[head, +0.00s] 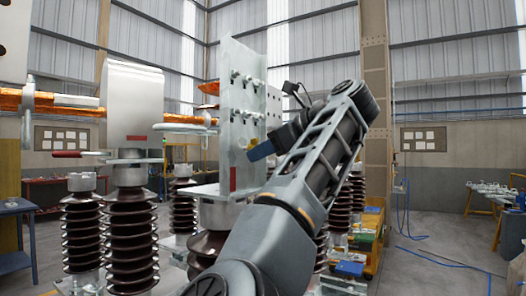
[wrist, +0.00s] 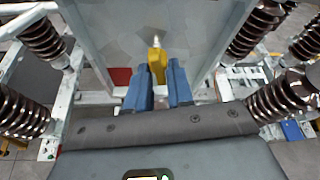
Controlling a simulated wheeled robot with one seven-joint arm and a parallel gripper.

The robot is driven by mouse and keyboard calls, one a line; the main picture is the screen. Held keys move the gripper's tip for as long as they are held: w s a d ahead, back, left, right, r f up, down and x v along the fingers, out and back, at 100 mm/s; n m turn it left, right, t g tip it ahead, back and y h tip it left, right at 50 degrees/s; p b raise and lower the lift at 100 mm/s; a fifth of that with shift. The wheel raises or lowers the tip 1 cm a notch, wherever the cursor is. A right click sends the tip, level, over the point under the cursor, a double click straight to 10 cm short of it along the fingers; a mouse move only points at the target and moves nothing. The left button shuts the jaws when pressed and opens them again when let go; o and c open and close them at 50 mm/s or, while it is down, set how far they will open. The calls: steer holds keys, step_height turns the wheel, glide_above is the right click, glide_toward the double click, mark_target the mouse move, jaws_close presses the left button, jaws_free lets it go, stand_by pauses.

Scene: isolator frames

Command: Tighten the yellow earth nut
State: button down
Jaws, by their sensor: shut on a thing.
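The yellow earth nut (wrist: 155,58) sits on a pale threaded stud (wrist: 153,42) low on a grey metal plate (wrist: 110,30) in the wrist view. My gripper (wrist: 158,70) has two blue fingers, shut on the nut with one on each side of it. In the head view my gripper (head: 262,151) reaches the lower part of the upright plate (head: 243,80), and a sliver of yellow (head: 252,142) shows at its tip. The fingers hide the lower part of the nut.
Several bolts (head: 247,82) stick out of the plate above my gripper. Dark ribbed insulators (head: 129,235) stand to the left, and more flank the plate in the wrist view (wrist: 262,30). A red patch (wrist: 121,76) lies left of the fingers. Open floor (head: 440,250) is at the right.

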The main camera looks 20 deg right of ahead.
steer(key=shift+f+m, duration=0.15)
steer(key=shift+m, duration=0.25)
stand_by(0.3)
steer(key=c, duration=1)
jaws_free()
steer(key=shift+y, duration=0.3)
